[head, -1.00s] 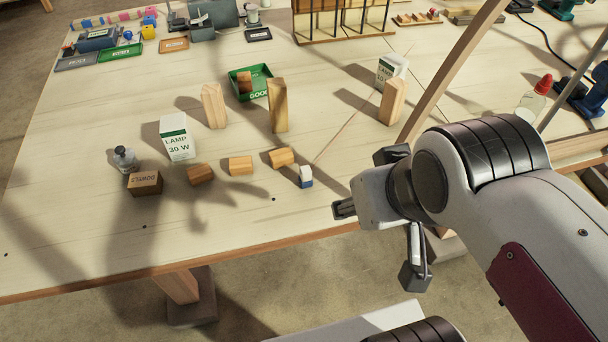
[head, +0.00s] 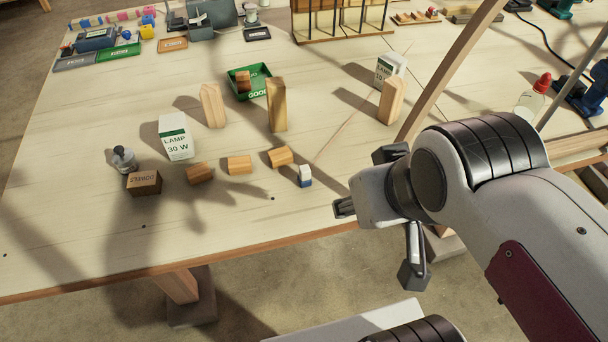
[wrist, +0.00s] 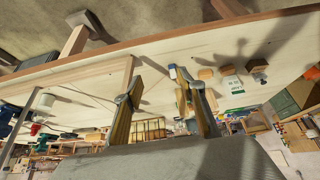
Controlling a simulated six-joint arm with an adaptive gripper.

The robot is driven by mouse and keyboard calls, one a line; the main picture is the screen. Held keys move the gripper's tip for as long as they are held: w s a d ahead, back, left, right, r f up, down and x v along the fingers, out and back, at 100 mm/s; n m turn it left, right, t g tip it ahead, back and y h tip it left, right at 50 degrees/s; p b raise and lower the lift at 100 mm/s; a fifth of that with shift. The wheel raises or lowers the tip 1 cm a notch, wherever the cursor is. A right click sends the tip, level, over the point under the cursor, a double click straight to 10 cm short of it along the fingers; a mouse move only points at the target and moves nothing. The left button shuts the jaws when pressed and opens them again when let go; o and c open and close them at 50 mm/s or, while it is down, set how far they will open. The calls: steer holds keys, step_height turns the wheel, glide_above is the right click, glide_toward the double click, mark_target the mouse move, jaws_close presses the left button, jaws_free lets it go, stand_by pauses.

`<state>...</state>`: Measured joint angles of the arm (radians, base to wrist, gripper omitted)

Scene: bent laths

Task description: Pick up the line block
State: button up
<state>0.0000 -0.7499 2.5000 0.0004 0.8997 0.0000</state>
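Several plain wooden blocks stand on the table, and I cannot tell which one is the line block. Three small ones lie in a slanting row near the front: the left block (head: 199,173), the middle block (head: 239,165) and the right block (head: 280,157). A darker block with printed marks (head: 145,182) lies left of them. Three tall blocks stand farther back: left (head: 213,105), middle (head: 277,103) and right (head: 391,100). My gripper (wrist: 165,88) is open and empty, its fingers wide apart in the wrist view. In the head view it hangs at the front table edge, right of the blocks.
A white and blue piece (head: 305,178) lies right of the row. A 30 W lamp box (head: 175,138) and a grey metal piece (head: 123,160) stand at left. A green tray (head: 262,86) holds a small block. Another lamp box (head: 391,66) stands behind. The front-left tabletop is clear.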

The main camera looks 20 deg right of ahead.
steer(key=w+a+r+m+t+y, duration=0.1)
steer(key=w+a+r+m+t, duration=0.1)
steer(key=w+a, duration=0.5)
steer(key=w+a+r+m+t+y, duration=0.1)
steer(key=w+a+m+t, duration=0.15)
steer(key=w, duration=0.95)
steer(key=w+a+r+m+t, duration=0.1)
steer(key=w+a+r+t, duration=0.1)
steer(key=w+a, duration=0.55)
steer(key=m+g+h, duration=0.7)
steer(key=m+h, duration=0.1)
steer(key=h, duration=0.5)
glide_toward(305, 176)
steer(key=w+d, duration=0.1)
steer(key=w, duration=0.1)
steer(key=shift+w+d+f, duration=0.2)
steer(key=shift+w+d, duration=0.1)
steer(key=shift+d, duration=0.1)
steer(key=shift+s+g, duration=0.25)
